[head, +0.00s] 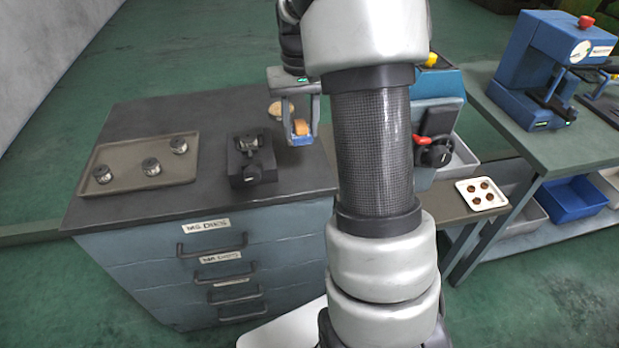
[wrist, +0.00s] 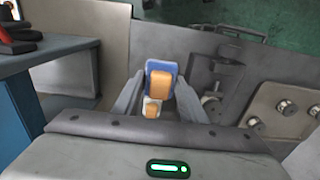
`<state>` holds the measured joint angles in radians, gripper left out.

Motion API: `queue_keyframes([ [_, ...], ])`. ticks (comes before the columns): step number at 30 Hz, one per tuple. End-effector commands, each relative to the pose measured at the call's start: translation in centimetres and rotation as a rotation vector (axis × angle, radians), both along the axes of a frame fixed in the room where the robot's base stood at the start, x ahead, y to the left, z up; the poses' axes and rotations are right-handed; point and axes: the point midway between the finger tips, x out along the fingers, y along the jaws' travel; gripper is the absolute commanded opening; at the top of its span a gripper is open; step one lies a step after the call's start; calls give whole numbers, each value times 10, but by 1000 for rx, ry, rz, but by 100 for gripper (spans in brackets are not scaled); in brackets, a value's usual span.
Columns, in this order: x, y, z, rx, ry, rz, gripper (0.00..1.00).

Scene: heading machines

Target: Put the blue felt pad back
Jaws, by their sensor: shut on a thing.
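The blue felt pad (head: 301,140) has a tan block on it and sits between the fingertips of my gripper (head: 301,127), over the right part of the dark cabinet top. In the wrist view the pad (wrist: 160,66) shows as a blue rim around the tan block, between the tips of my gripper (wrist: 161,86). My gripper is shut on it. I cannot tell how far the pad is above the top. A round beige thing (head: 277,109) lies behind the left finger, partly hidden.
A black fixture (head: 252,163) stands left of my gripper. A tray (head: 104,158) with three metal dies is farther left. A blue machine (head: 441,88) is right, partly behind my arm. A white tray (head: 482,207) holds several brown pieces. The cabinet's front edge is clear.

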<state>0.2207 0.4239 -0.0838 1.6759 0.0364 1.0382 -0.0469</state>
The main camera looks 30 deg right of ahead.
Motion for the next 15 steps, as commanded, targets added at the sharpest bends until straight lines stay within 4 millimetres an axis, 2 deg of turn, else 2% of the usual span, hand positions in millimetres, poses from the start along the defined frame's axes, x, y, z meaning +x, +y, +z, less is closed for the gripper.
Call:
queue_keyframes([
  [5,-2,-1,-7,2,0,-10,17],
  [12,-3,-1,-49,3,3,-12,17],
  [15,-2,-2,-61,3,1,-12,17],
])
